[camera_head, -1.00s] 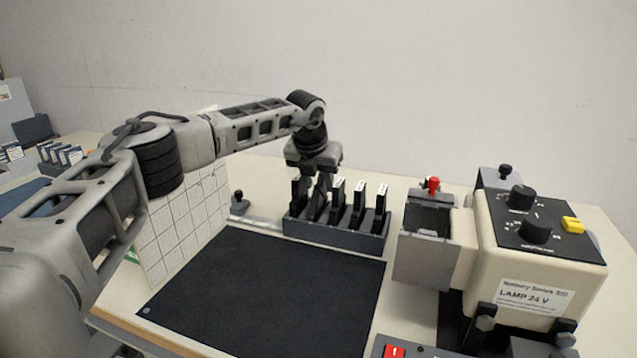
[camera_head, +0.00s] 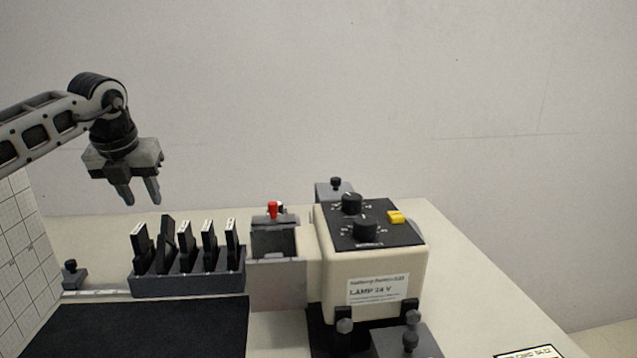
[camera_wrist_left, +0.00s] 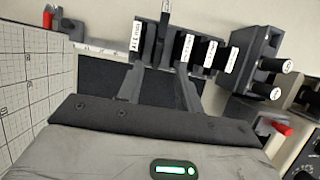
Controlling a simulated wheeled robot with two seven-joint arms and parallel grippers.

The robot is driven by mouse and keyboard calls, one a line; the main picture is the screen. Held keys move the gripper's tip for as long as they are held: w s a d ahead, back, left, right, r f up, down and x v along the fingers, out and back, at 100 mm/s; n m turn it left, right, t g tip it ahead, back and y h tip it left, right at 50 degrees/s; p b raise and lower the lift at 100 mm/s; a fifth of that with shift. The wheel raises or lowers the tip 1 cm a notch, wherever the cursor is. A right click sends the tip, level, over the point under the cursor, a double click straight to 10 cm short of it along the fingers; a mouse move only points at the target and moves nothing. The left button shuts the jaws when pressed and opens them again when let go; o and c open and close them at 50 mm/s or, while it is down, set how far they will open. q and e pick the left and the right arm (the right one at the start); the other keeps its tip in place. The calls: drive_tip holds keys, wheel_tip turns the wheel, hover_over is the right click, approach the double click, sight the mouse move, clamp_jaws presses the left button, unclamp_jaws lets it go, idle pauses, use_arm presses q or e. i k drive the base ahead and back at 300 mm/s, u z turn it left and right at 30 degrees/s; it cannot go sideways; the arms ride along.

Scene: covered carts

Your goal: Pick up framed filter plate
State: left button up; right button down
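Several thin black framed plates with white top labels stand in a dark slotted rack (camera_head: 187,285). One plate (camera_head: 165,245) in the rack leans and shows no white label from here. Which of them is the framed filter plate I cannot tell. My left gripper (camera_head: 142,200) hangs above the rack's left end, fingers down, apart and empty. In the left wrist view the open fingers (camera_wrist_left: 160,75) point toward the labelled plates (camera_wrist_left: 186,48), with a visible gap between them. My right gripper is in neither view.
A beige lamp housing (camera_head: 370,270) with black knobs and a yellow switch stands right of the rack. A grey holder with a red knob (camera_head: 273,211) sits between them. A black mat (camera_head: 140,330) lies clear in front; a gridded white panel (camera_head: 20,235) stands at left.

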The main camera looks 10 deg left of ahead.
sight(166, 248)
drive_tip(key=k, duration=1)
